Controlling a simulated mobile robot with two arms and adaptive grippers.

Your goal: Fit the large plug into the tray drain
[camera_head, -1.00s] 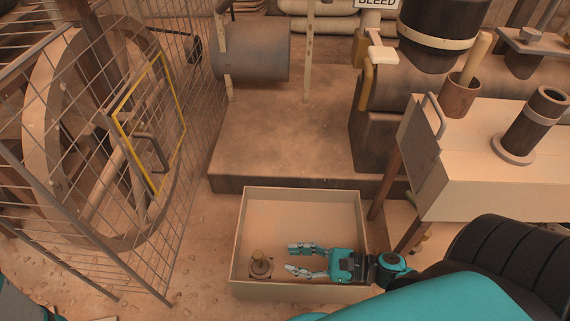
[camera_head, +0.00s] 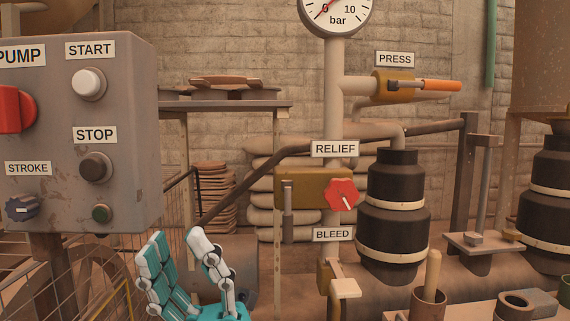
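The tray, its drain and the large plug are out of view in the head view. My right gripper (camera_head: 176,240) shows at the bottom, left of centre, with its white and teal fingers pointing up. Its fingers are spread apart and I see nothing between them. It is raised in front of the machinery, just below and right of the grey control box. My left gripper is not in view.
A grey control box (camera_head: 130,150) with buttons and a red switch stands at the left. A relief block (camera_head: 312,188) with a red knob, a bleed valve (camera_head: 340,285) and a black ribbed cylinder (camera_head: 395,215) stand at the centre right. Fence wire shows lower left.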

